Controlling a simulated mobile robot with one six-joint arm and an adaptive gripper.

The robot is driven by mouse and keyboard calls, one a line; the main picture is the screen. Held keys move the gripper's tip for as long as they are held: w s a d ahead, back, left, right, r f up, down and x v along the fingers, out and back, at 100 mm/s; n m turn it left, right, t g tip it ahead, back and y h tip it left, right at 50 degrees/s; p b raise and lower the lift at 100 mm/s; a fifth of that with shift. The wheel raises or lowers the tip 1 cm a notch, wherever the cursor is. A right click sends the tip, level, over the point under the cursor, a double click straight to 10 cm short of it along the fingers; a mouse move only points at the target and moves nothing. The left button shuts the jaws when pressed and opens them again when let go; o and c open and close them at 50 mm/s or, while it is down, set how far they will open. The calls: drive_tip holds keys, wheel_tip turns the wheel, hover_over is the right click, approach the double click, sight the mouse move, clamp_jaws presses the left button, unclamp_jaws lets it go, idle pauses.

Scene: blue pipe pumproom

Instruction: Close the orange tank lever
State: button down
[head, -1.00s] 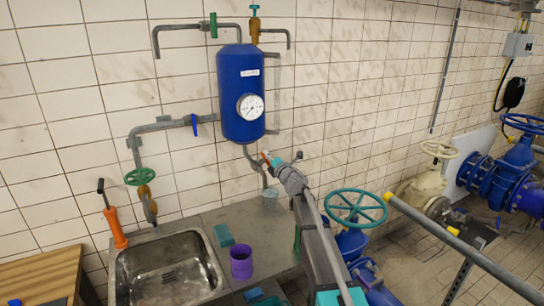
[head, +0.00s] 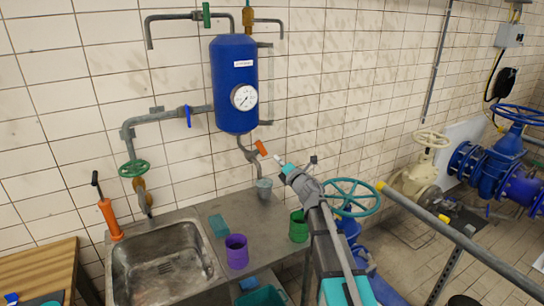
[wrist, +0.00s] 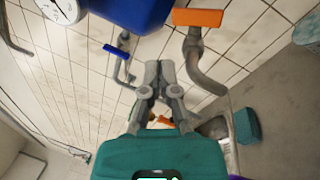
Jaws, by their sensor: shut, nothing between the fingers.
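The orange tank lever (head: 261,147) sits on the grey pipe (head: 245,152) under the blue tank (head: 234,84). In the wrist view the lever (wrist: 198,17) shows large at the top, right of centre, lying across the end of its pipe (wrist: 197,60). My gripper (head: 277,159) is just to the right of and below the lever in the head view, apart from it. In the wrist view my gripper (wrist: 158,66) has its grey fingers together and empty, with the lever beyond and to the right of the tips.
A metal counter with a sink (head: 166,265) is below. A teal valve wheel (head: 351,197) and blue pipework are right of my arm.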

drive_tip(key=shift+s+d, duration=0.3)
drive_tip(key=shift+s, duration=0.35)
drive_tip(key=shift+d, duration=0.1)
drive_tip(key=s+d+f+m+h, duration=0.2)
drive_tip(key=d+f+m+h, duration=0.2)
drive_tip(key=d+m+h, duration=0.85)
drive_tip(key=s+d+f+m+g+h, duration=0.2)
drive_tip(key=s+f+m+g, duration=0.3)
drive_tip(key=s+f+m, duration=0.4)
drive_tip(key=s+a+f+m+g+y, duration=0.2)
drive_tip(key=s+f+m+g, duration=0.2)
drive_tip(key=s, duration=0.6)
drive_tip(key=s+a+f+m+g+y, duration=0.2)
drive_tip(key=s+a+f+m+g, duration=0.1)
drive_tip(key=s+g, duration=0.5)
drive_tip(key=s+f+m, duration=0.1)
drive_tip(key=s+f, duration=0.1)
drive_tip(key=s, duration=0.1)
drive_tip(key=shift+a, duration=0.15)
